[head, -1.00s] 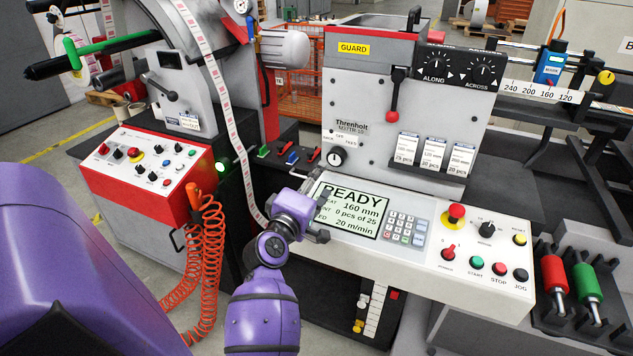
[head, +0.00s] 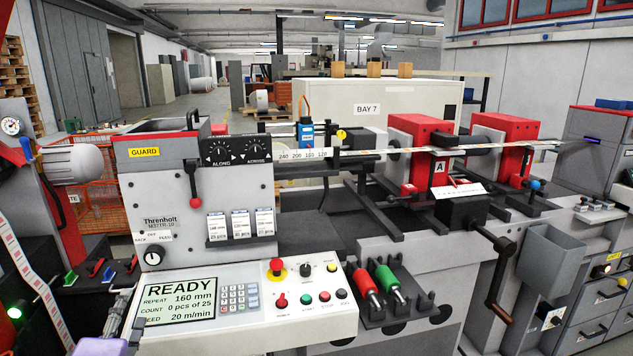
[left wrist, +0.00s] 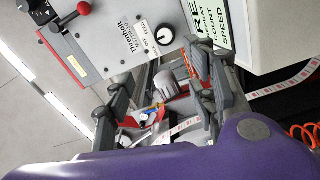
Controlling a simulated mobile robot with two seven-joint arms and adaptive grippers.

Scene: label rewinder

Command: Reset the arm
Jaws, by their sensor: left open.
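My left gripper (head: 118,312) shows only in part at the lower left edge of the head view, beside the left end of the control panel. In the left wrist view its two dark fingers (left wrist: 158,80) stand apart with nothing between them. They are near the grey machine front (left wrist: 120,40); I cannot tell whether they touch anything. Most of my left arm is out of the head view, with a bit of purple link at the bottom. My right arm and gripper are in neither view.
The control panel (head: 250,325) has a READY display (head: 180,302) and several buttons. A grey guard housing (head: 165,190) stands behind it. Red and green rollers (head: 365,285) sit in a rack to its right. A crank handle (head: 497,285) juts forward. A label web (head: 25,262) runs at left.

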